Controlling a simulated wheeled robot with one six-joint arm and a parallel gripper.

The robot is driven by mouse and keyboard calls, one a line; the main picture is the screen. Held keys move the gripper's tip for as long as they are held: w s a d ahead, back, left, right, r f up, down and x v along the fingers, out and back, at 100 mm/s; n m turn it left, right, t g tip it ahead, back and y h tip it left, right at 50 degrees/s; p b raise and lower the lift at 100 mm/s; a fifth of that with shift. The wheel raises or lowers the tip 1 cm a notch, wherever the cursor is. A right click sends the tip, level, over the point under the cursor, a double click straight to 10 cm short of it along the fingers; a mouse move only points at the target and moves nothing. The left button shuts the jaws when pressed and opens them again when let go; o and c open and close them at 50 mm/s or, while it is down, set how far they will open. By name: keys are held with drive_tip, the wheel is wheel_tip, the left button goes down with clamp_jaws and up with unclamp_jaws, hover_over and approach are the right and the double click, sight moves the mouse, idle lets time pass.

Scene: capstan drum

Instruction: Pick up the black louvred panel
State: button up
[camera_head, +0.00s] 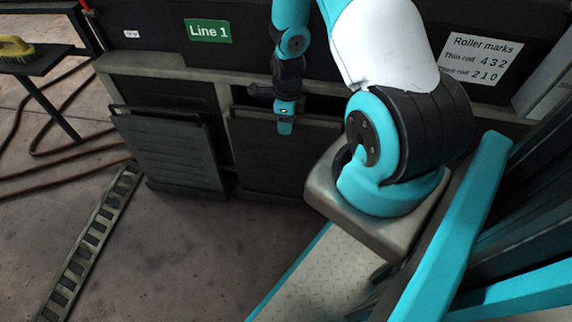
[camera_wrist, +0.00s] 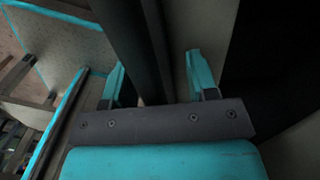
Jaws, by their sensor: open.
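Two black louvred panels show in the head view. The left one (camera_head: 172,152) leans out at the top from its bay in the dark cabinet. The right one (camera_head: 268,158) stands in the neighbouring bay, its top rail crossing behind my gripper. My gripper (camera_head: 285,118) is at the top of this right panel, overlapping its rail. In the wrist view, the two teal fingers of my gripper (camera_wrist: 158,80) are apart. A long dark bar (camera_wrist: 128,38) runs between them with space at the sides. Whether a finger touches it is unclear.
A green "Line 1" sign (camera_head: 208,31) and a "Roller marks" notice (camera_head: 482,59) are on the cabinet. A slotted metal strip (camera_head: 90,240) and brown hoses (camera_head: 62,178) lie on the floor. A yellow brush (camera_head: 15,48) rests on a stand at left. Floor before the panels is clear.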

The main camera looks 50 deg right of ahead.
clamp_jaws()
drive_tip(key=shift+w+r, duration=0.1)
idle(1.2)
